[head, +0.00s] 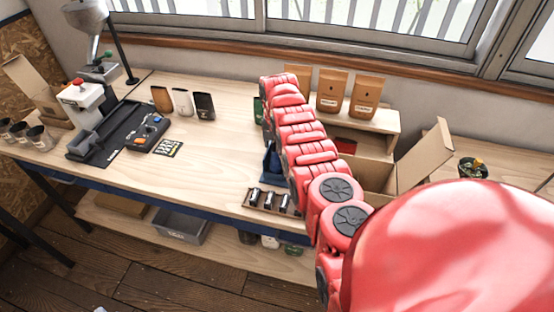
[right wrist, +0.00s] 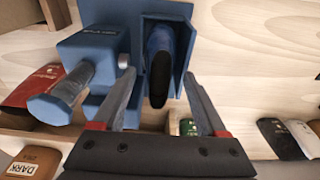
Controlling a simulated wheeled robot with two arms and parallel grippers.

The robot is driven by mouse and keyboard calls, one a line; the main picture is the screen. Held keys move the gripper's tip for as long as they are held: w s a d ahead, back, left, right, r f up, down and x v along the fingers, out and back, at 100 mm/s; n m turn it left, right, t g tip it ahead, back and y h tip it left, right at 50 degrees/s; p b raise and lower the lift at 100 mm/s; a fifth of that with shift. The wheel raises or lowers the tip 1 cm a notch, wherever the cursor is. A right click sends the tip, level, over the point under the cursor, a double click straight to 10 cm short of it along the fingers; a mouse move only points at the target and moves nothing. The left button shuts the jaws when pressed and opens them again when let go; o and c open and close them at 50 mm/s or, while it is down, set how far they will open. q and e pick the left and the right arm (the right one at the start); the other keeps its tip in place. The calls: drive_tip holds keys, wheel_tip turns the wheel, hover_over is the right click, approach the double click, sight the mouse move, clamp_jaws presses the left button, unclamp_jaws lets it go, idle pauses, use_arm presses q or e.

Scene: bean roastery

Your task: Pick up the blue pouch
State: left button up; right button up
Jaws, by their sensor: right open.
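The blue pouch (right wrist: 160,45) stands in a slot of a blue metal device (right wrist: 100,45) in the right wrist view, with its dark end towards my gripper. My right gripper (right wrist: 160,82) is open, with one finger to each side of the pouch's dark end. Nothing is held, and I cannot tell whether a finger touches the pouch or device. In the head view, part of the blue device (head: 272,162) shows beside my right arm, which hides the right gripper and the pouch. My left gripper is not in view.
Brown pouches (head: 333,90) stand on a wooden shelf box beside an open cardboard box (head: 400,170). A small rack of dark cylinders (head: 270,201) lies at the table's front edge. Three pouches (head: 182,102), a scale (head: 147,135) and a grinder stand left. The table's middle is clear.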

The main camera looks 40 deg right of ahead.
drive_tip(key=shift+f, duration=0.2)
clamp_jaws()
idle(0.3)
